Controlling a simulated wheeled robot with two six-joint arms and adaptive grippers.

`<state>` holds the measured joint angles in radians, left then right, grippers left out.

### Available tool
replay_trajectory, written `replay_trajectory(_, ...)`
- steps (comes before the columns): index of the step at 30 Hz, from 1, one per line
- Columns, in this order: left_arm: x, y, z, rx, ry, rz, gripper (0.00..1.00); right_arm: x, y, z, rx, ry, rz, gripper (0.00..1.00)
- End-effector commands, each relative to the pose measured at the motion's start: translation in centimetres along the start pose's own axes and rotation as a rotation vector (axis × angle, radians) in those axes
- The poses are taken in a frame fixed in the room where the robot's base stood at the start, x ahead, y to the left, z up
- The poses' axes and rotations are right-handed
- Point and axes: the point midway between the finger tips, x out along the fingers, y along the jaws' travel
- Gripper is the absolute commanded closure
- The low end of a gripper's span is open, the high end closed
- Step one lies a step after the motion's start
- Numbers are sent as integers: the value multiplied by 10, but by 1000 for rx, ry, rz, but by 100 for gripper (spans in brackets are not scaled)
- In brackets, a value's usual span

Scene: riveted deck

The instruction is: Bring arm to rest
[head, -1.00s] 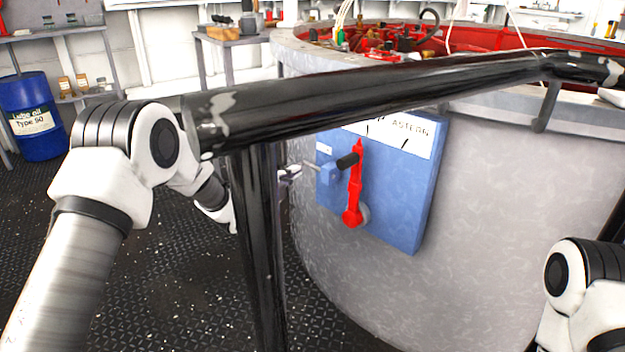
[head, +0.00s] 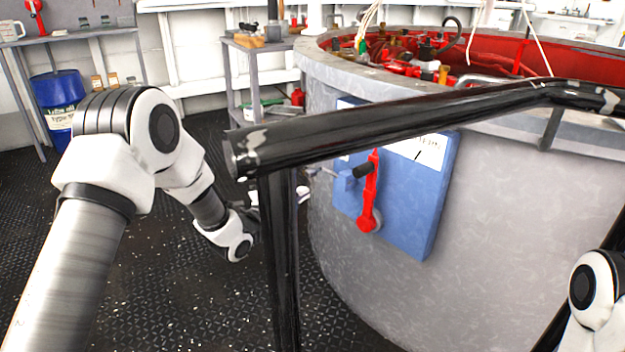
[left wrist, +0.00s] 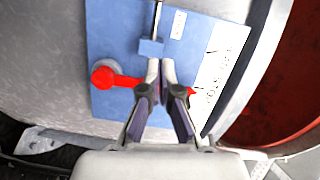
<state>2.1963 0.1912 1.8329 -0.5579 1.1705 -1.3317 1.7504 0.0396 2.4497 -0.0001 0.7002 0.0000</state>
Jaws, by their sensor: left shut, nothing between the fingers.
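My left arm comes in from the left, and its gripper (head: 303,194) is mostly hidden behind a black rail post. In the left wrist view, the gripper (left wrist: 161,70) is shut and empty in front of the blue panel (left wrist: 112,45). A small blue block with a rod (head: 346,181) sits left of the lever. The gripper is apart from the lever and block in the head view. My right arm shows at the lower right; its gripper is out of view.
A black rail (head: 400,122) and its post (head: 283,260) stand between me and the grey drum (head: 500,220), close by my left arm. A blue barrel (head: 57,95) and shelves are at the back left. The dark deck at left is clear.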

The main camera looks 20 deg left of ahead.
Motion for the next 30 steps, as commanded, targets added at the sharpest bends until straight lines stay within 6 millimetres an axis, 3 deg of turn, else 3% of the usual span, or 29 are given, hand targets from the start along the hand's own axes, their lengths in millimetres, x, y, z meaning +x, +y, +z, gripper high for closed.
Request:
replay_trajectory(6,-19,-1,0,-1,0,-2,100,-7,0,0,0,-1,0,60)
replay_trajectory(20,-19,8,0,-4,0,10,100,-6,0,0,0,-1,0,60)
replay_trajectory(23,-23,44,-3,-17,3,68,100,-6,0,0,0,-1,0,60)
replay_trajectory(26,-43,111,-17,-59,0,194,100,-6,0,0,0,-1,0,60)
replay_trajectory(30,-107,220,-36,-233,-101,468,100,-7,0,0,0,-1,0,60)
